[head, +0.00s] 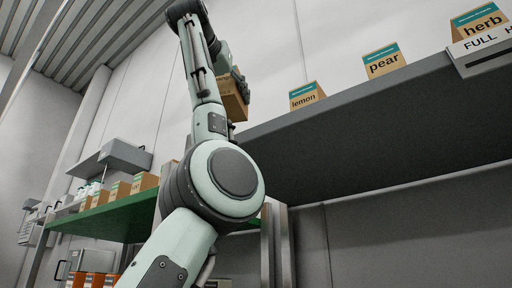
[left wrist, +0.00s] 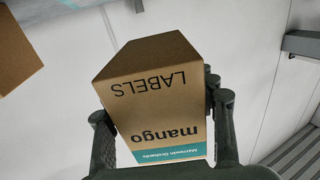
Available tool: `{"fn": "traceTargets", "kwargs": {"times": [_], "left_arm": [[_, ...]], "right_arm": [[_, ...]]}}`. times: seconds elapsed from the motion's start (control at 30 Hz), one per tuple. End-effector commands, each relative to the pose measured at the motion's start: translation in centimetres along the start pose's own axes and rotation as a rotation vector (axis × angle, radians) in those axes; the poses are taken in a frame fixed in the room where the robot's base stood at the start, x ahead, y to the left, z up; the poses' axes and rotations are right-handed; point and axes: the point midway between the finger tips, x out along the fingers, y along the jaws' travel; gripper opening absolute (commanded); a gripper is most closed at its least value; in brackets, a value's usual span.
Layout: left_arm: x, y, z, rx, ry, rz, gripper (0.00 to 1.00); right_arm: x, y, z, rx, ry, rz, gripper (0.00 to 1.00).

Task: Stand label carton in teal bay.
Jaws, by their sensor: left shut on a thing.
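My left gripper (head: 239,84) is raised high and shut on a brown label carton (head: 232,104), left of the grey shelf's near end. In the left wrist view the same carton (left wrist: 160,100) sits between the two fingers. It reads "mango" and "LABELS" upside down and has a teal band. I cannot make out a teal bay. A small teal edge (left wrist: 78,3) shows at the top of the left wrist view, too little to identify. My right gripper is not in view.
A grey shelf (head: 370,120) carries lemon (head: 306,97), pear (head: 383,62) and herb (head: 480,22) cartons with gaps between them. A sign (head: 485,45) is on its edge. A lower green shelf (head: 105,219) at left holds several cartons. Orange boxes (head: 95,280) stand below.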

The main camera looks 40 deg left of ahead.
Motion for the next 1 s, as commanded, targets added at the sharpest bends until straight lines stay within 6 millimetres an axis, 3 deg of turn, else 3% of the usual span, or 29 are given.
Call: {"fn": "traceTargets", "kwargs": {"times": [0.2,0.4,0.8,1.0], "left_arm": [[4.4,2.5,3.0,0.001,0.000,0.000,0.16],[6.6,3.8,4.5,0.001,0.002,0.000,0.16],[6.4,3.7,8.2,-0.001,0.002,0.000,0.16],[6.4,3.6,8.4,0.000,0.003,0.000,0.16]], "right_arm": [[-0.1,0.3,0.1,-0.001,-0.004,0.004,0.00],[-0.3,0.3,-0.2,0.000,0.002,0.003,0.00],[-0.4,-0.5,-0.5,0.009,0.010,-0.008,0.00],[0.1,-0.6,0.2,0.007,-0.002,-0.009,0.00]]}}
